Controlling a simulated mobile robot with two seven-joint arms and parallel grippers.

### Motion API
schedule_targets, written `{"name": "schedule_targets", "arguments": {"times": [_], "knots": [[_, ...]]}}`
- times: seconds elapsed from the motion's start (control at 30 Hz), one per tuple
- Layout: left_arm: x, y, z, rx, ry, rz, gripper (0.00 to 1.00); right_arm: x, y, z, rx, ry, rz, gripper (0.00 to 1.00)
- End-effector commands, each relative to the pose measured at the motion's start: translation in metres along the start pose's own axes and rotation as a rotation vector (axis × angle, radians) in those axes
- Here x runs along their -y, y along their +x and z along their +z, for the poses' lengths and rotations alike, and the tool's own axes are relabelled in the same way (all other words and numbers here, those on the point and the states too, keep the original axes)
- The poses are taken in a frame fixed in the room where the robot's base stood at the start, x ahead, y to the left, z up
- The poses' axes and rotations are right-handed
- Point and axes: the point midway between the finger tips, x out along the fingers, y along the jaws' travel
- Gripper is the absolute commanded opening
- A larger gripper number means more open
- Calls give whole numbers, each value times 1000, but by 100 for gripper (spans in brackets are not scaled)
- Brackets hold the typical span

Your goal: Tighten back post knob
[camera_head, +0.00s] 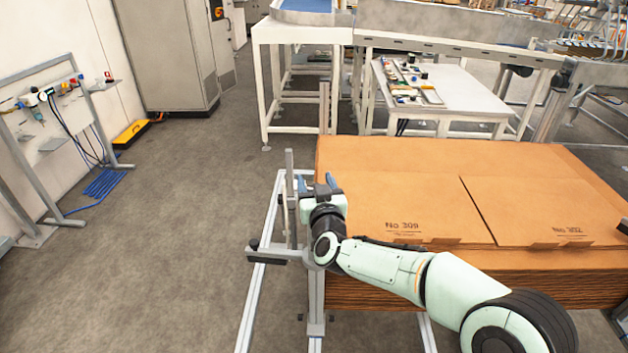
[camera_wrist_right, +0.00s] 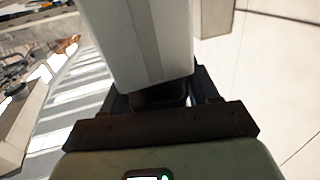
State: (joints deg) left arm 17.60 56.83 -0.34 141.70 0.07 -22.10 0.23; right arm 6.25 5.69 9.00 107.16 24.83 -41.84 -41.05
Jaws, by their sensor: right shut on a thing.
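My right gripper (camera_head: 332,183) is at the left edge of the cardboard stack, by the upright metal posts of the frame. In the right wrist view, its jaws (camera_wrist_right: 158,97) are closed around a dark knob (camera_wrist_right: 158,92) at the near face of a grey post (camera_wrist_right: 150,40). Most of the knob is hidden by the jaws, and its turn cannot be told. In the head view the gripper and wrist hide the knob. One thin post (camera_head: 289,175) stands left of the gripper, another (camera_head: 325,105) rises behind it. My left gripper is not in view.
A stack of flat brown cardboard (camera_head: 400,185) lies right of and under my right arm. A dark knob (camera_head: 253,244) sits on a lower bracket at left. A white table (camera_head: 455,95) and conveyor (camera_head: 300,30) stand behind.

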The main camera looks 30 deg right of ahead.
Motion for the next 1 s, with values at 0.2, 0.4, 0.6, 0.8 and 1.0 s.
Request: {"name": "schedule_targets", "arguments": {"times": [0.2, 0.4, 0.6, 0.8, 1.0], "knots": [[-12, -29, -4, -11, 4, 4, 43, -2, 0, -4, 4, -2, 189, 29], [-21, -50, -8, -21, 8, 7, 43, -6, 0, -4, 3, -2, 379, 29], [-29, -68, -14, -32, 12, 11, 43, -10, -2, -3, 2, -2, 571, 29], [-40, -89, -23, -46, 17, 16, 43, -14, -5, -4, 0, 0, 762, 29], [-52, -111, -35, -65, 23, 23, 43, -17, -8, -5, -3, 0, 953, 29]]}}
